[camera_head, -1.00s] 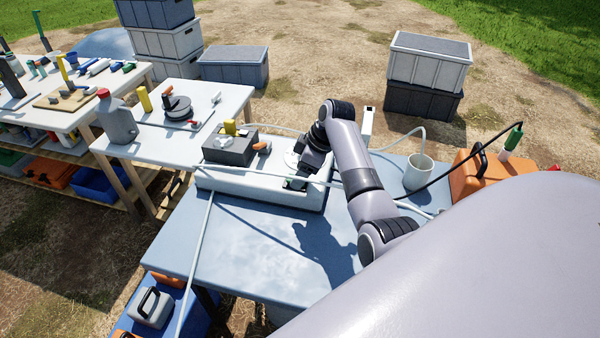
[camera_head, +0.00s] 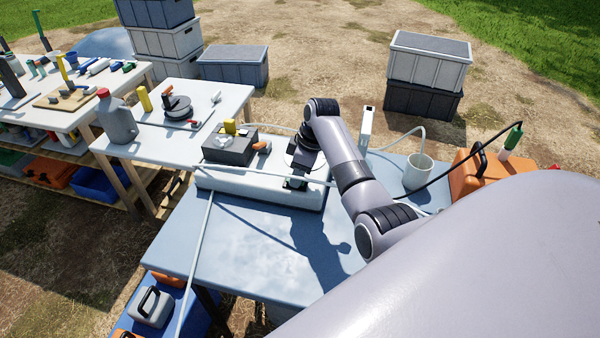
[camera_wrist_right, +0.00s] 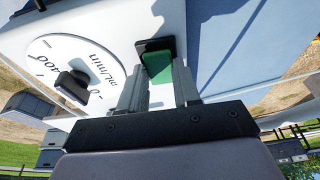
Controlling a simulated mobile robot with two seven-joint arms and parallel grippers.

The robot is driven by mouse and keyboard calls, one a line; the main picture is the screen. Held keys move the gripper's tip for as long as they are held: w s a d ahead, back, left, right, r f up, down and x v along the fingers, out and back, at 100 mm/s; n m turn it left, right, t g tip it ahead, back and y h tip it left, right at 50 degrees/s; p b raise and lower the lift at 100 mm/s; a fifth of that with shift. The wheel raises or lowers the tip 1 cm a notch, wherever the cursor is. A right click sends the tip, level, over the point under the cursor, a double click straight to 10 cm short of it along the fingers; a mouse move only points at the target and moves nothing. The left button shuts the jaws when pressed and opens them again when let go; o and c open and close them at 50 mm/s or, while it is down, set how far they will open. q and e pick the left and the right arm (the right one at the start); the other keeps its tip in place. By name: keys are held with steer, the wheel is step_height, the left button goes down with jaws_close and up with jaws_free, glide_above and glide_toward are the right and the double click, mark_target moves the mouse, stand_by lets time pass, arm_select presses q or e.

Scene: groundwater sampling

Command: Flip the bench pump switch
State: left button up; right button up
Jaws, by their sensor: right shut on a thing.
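The bench pump (camera_head: 235,183) is a long white box on the blue-grey table in the head view. In the right wrist view its white face (camera_wrist_right: 115,25) bears a round mL/min dial with a black knob (camera_wrist_right: 72,88). Beside the dial is the pump switch (camera_wrist_right: 156,66), green with a black upper edge. My right gripper (camera_wrist_right: 158,76) has one finger on each side of the switch and is shut on it. In the head view my right gripper (camera_head: 297,182) is over the pump's right part and hides the switch. My left gripper is not in view.
A pale tube (camera_head: 265,174) runs across the pump. A dark grey box (camera_head: 230,148) sits behind it. A white cup (camera_head: 418,172) and an orange case (camera_head: 478,172) stand to the right.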

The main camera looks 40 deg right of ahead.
steer(key=shift+w+a+g+h, duration=0.15)
steer(key=shift+w+g+h, duration=0.05)
steer(key=shift+g+h, duration=0.35)
steer(key=shift+w+a+g+h, duration=0.15)
steer(key=shift+g+h, duration=0.3)
steer(key=shift+g, duration=0.1)
steer(key=o, duration=1.1)
steer(key=shift+c, duration=0.2)
steer(key=shift+r, duration=3.65)
